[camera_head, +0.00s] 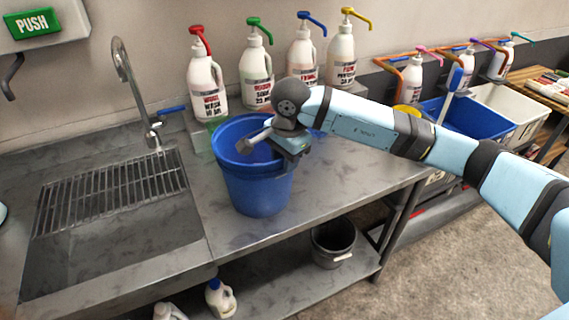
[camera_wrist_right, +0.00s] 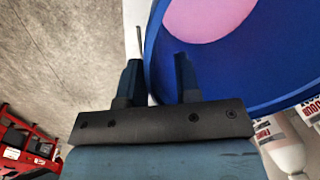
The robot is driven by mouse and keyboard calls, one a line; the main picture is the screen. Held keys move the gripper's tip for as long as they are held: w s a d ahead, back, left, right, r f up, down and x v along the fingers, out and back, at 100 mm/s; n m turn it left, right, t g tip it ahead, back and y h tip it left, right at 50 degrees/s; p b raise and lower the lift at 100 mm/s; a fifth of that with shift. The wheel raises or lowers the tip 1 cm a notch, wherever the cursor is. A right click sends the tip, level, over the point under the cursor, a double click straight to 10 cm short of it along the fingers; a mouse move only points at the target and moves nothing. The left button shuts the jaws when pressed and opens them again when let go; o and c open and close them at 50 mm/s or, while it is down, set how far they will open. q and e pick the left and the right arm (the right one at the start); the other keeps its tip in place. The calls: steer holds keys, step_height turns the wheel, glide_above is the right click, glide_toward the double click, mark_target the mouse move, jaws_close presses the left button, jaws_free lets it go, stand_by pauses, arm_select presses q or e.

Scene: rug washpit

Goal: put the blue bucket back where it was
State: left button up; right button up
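The blue bucket (camera_head: 257,190) stands upright on the steel counter, right of the sink. My right gripper (camera_head: 288,164) points down at the bucket's right rim. In the right wrist view, the gripper (camera_wrist_right: 159,78) has one finger outside and one inside the wall of the bucket (camera_wrist_right: 225,85). The fingers are apart, with a visible gap between the wall and the inner finger. Something pink (camera_wrist_right: 205,15) shows inside the bucket. My left gripper is out of view.
A sink with a rack (camera_head: 110,190) and tap (camera_head: 130,80) lies left. Several pump bottles (camera_head: 207,85) stand behind the bucket. A dark grey bucket (camera_head: 333,243) is under the counter. A blue tray (camera_head: 465,118) is at right. Counter (camera_head: 365,170) right of the bucket is bare.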

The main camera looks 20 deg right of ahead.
step_height(320, 180, up, 10)
steer(key=b, duration=0.1)
steer(key=s+a+f+m+g+y, duration=0.25)
steer(key=s+a+m+y, duration=0.35)
steer(key=a+y, duration=0.35)
steer(key=s+a+f+m+g+y, duration=0.1)
steer(key=s+a+f+m+y, duration=0.4)
steer(key=a+y, duration=0.45)
steer(key=d+f+m+t+h, duration=0.5)
steer(key=m+t, duration=0.5)
steer(key=m, duration=0.5)
steer(key=d+f+m+t+h, duration=0.25)
steer(key=f+m+t, duration=0.6)
steer(key=m, duration=0.65)
steer(key=s+d+f+m+g+h, duration=0.2)
steer(key=s+d+f+m+h, duration=0.2)
steer(key=s+f+m, duration=0.3)
steer(key=s+d+f+m+g+h, duration=0.3)
steer(key=s+f+m, duration=0.4)
steer(key=f, duration=0.5)
steer(key=shift+s+d+h, duration=0.25)
steer(key=shift+d+h, duration=0.2)
steer(key=shift+h, duration=0.3)
step_height(320, 180, up, 9)
steer(key=p, duration=0.8)
steer(key=shift+d+p, duration=0.15)
steer(key=shift+p, duration=0.25)
